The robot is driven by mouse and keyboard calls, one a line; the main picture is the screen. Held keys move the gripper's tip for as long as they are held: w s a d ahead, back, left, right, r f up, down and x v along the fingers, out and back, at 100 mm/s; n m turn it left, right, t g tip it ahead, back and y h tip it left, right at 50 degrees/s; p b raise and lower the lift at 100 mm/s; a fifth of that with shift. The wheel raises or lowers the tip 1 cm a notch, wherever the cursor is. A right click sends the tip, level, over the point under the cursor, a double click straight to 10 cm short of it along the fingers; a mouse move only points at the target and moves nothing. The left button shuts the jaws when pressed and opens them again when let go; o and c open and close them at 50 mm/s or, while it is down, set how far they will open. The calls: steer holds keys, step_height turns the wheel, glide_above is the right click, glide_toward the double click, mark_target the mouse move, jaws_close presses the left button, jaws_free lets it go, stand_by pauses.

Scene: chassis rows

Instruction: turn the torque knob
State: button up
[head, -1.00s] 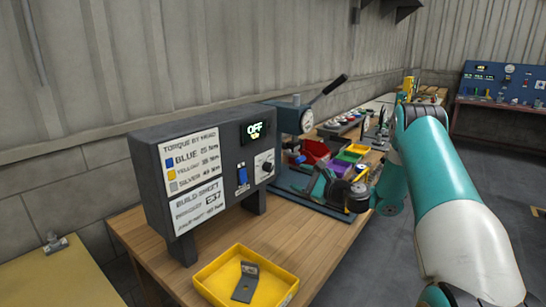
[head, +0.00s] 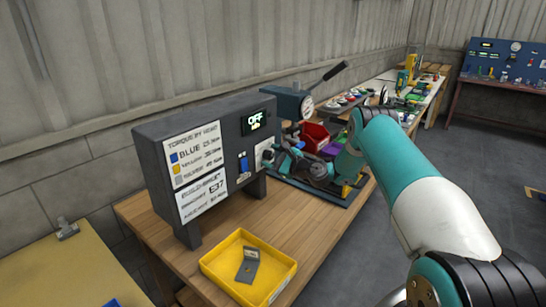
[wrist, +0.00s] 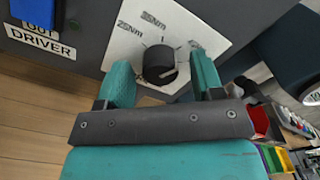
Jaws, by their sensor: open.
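The torque knob (wrist: 159,65) is a round black dial on a white scale plate (wrist: 140,30) in the wrist view. The plate reads 25Nm and 35Nm, and another label at right is partly hidden. My gripper (wrist: 160,75) is open, with one teal finger on each side of the knob; I cannot tell whether they touch it. In the head view my gripper (head: 284,158) is close to the front of the dark control box (head: 212,125) and partly covers the knob. The box display (head: 258,123) reads OFF.
A blue switch (head: 244,163) sits left of the knob. A yellow tray (head: 225,268) with a grey bracket (head: 248,266) lies on the wooden bench. A lever press (head: 292,103) and a red bin (head: 316,136) stand behind my gripper.

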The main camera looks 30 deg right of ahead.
steer(key=shift+c, duration=0.2)
steer(key=c, duration=0.9)
